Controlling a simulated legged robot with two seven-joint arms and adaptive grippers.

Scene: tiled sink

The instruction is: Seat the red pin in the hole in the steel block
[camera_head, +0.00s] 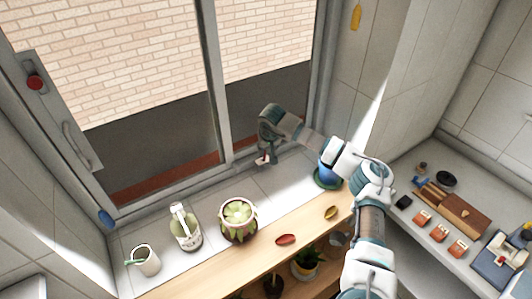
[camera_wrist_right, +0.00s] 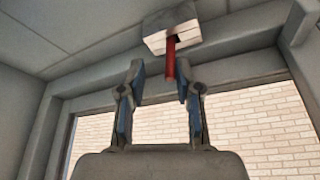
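My right gripper (camera_head: 264,160) reaches down to the tiled sill beside the window's lower frame. In the right wrist view its two fingers (camera_wrist_right: 161,82) are apart. In the head view the block and pin are small and mostly hidden by the gripper. My left gripper is not in view.
A blue pot (camera_head: 327,172) stands close to my right forearm. The window frame (camera_head: 213,90) is close behind the gripper. Several small items crowd the right counter.

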